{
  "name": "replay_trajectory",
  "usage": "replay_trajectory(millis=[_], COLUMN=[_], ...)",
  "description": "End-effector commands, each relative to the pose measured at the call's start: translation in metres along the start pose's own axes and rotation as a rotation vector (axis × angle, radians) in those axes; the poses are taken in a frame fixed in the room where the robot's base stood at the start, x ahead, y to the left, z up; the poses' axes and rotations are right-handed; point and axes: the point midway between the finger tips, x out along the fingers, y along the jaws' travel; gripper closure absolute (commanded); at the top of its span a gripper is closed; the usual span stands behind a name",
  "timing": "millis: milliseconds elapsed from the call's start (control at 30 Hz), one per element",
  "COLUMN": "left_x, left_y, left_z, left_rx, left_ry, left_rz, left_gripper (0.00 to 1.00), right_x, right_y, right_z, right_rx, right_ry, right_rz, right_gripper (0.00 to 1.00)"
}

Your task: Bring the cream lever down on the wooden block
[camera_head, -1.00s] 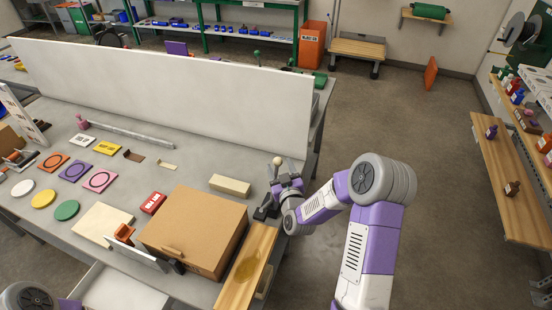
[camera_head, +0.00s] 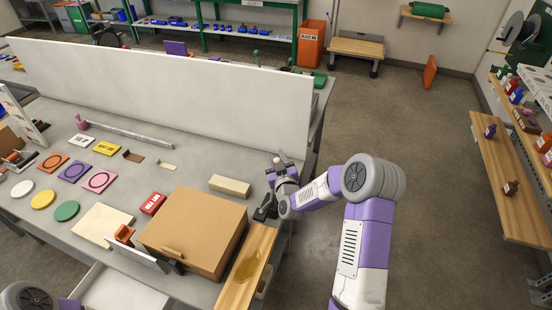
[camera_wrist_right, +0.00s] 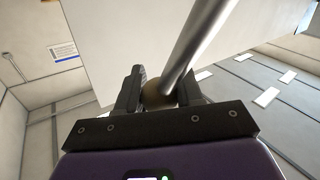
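The cream lever shows in the right wrist view as a grey metal rod (camera_wrist_right: 207,42) ending in a tan ball knob (camera_wrist_right: 158,94). The knob sits between the two dark fingers of my right gripper (camera_wrist_right: 160,88), with almost no gap on either side. I cannot tell whether the fingers press on it. In the head view my right gripper (camera_head: 282,166) is at the table's right edge and largely hides the lever. A pale block (camera_head: 230,185), likely the wooden block, lies on the table just left of the gripper. My left gripper is not in view.
A brown cardboard box (camera_head: 195,232) and a wooden board (camera_head: 246,270) lie nearer me. A tall white panel (camera_head: 180,95) stands behind the work area. Coloured discs and squares lie to the left. The floor right of my right arm is clear.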

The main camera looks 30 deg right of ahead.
Motion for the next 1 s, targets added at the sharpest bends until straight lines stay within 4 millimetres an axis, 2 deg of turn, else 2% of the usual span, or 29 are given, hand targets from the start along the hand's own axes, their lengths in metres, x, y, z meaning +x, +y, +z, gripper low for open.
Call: replay_trajectory(millis=[33,100,133,367,567,767,1000], left_x=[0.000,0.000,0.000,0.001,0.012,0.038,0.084], left_y=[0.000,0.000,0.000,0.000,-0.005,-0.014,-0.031], left_z=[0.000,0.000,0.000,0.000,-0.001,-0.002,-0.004], left_rx=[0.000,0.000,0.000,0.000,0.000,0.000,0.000], left_ry=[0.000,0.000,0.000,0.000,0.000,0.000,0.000], left_rz=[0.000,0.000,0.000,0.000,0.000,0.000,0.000], left_gripper=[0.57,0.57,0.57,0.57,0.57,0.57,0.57], right_x=[0.000,0.000,0.000,0.000,-0.003,-0.012,-0.028], right_y=[0.000,0.000,0.000,-0.001,-0.003,-0.008,-0.017], right_z=[0.000,0.000,0.000,0.000,-0.001,-0.005,-0.012], right_rx=[0.000,0.000,0.000,-0.001,-0.017,-0.058,-0.128], right_ry=[0.000,0.000,0.000,0.002,0.028,0.089,0.197], right_rz=[0.000,0.000,0.000,0.000,0.005,0.016,0.038], right_gripper=[0.87,0.98,1.00,1.00,1.00,1.00,1.00])
